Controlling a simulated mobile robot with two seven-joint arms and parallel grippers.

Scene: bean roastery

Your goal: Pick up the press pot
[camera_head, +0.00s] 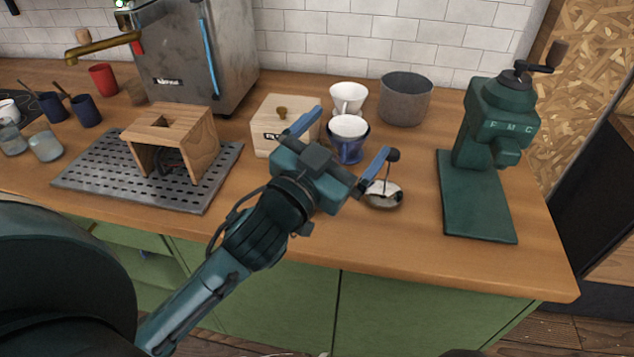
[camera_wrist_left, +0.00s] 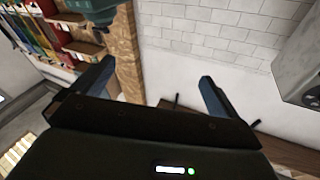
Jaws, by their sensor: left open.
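No glass press pot shows clearly. A low round vessel (camera_head: 383,197) with a pale top, a thin upright rod and a dark knob stands near the counter's front, and I cannot tell whether it is the press pot. My left gripper (camera_head: 340,143) is open and empty above the counter. In the head view, its right finger overlaps the rod and knob; I cannot tell whether they touch. Behind its jaws stands a dark blue cup (camera_head: 350,152) with a white top. The left wrist view shows both fingers (camera_wrist_left: 155,82) apart with nothing between them. My right gripper is out of view.
A green grinder (camera_head: 490,130) stands at the right, with a grey pot (camera_head: 405,98) and white cup (camera_head: 347,98) at the back. A wooden box (camera_head: 285,125) and wooden stand (camera_head: 198,140) are left. The counter (camera_head: 415,245) is clear in front.

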